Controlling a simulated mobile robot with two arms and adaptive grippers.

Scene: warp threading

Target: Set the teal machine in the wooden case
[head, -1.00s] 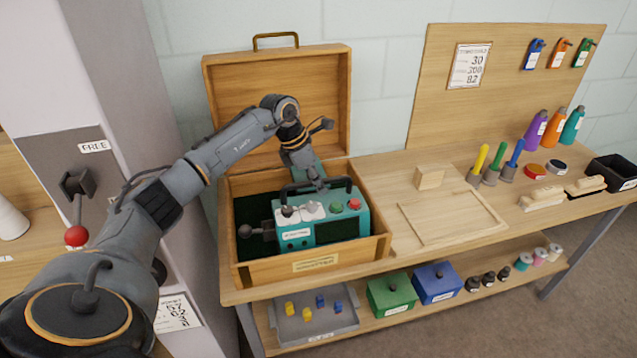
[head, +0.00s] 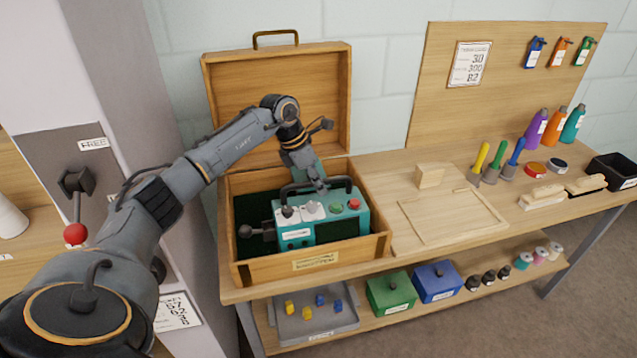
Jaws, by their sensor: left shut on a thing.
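The teal machine (head: 296,235) is inside the open wooden case (head: 252,272) on the bench. It has a dark carry handle, white panels, green and red buttons and a dark crank on its left side. My left gripper (head: 318,187) is shut on the machine's handle from above. The case's lid (head: 325,90) stands open at the back. The machine's underside is hidden by the case's front wall, so I cannot tell whether it touches the case floor. My right gripper is not in view.
Right of the case are a wooden frame (head: 408,232), a wooden block (head: 430,176) and colored-handled tools (head: 497,160). A grey cabinet with a red-knobbed lever (head: 75,234) stands at the left. The lower shelf holds a grey tray (head: 345,325) and green and blue boxes.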

